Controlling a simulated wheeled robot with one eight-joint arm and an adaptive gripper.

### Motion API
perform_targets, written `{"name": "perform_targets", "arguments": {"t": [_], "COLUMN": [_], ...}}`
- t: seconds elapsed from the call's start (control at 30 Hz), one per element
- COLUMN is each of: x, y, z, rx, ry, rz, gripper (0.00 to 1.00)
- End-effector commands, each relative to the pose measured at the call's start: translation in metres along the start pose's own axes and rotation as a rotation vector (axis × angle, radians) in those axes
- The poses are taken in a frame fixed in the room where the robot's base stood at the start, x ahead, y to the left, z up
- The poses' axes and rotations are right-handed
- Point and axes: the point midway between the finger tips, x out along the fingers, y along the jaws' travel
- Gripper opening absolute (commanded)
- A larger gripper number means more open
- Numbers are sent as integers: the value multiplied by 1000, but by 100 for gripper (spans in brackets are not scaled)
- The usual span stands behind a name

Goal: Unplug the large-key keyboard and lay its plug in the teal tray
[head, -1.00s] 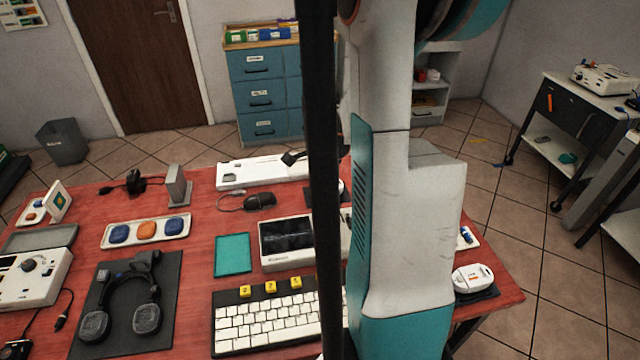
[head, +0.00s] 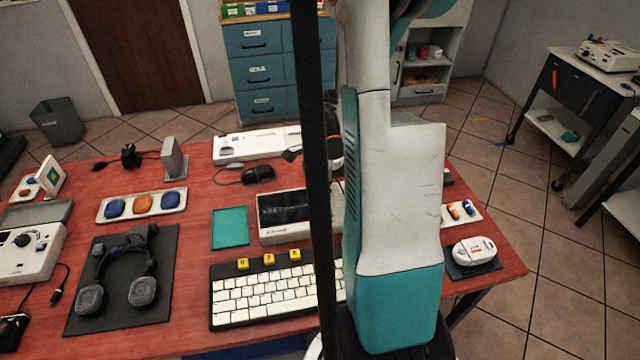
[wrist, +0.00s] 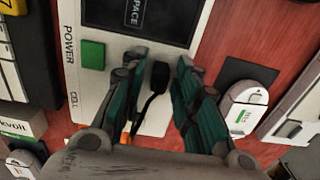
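The large-key keyboard (head: 270,297) has white keys and a few yellow keys along its back edge. It lies at the table's front, and its edge shows at the left of the wrist view (wrist: 12,70). The teal tray (head: 230,227) is a flat square behind it, empty. In the wrist view, a black plug (wrist: 158,76) with a dark cable lies over the edge of a white screened device (wrist: 95,105), between my fingers. My gripper (wrist: 156,70) is open, with a visible gap on each side of the plug. My arm hides the gripper in the head view.
The white device (head: 262,239) stands right of the tray. A headset (head: 142,291) on a dark mat, a tray of coloured pieces (head: 173,212) and a black mouse-like item (head: 257,174) lie around. In the wrist view, a white case with a green label (wrist: 245,110) stands close at right.

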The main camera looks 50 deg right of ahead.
Motion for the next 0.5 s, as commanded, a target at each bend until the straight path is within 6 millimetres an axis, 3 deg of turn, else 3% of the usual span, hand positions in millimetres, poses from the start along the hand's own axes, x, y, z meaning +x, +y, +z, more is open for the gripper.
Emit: {"name": "perform_targets", "arguments": {"t": [0.03, 0.1, 0.2, 0.23, 0.3, 0.5], "x": [0, 0, 0, 0, 0, -1], "y": [0, 0, 0, 0, 0, 0], "z": [0, 0, 0, 0, 0, 0], "rx": [0, 0, 0, 0, 0, 0], "ry": [0, 0, 0, 0, 0, 0], "rz": [0, 0, 0, 0, 0, 0], "gripper": [9, 0, 0, 8, 0, 0]}}
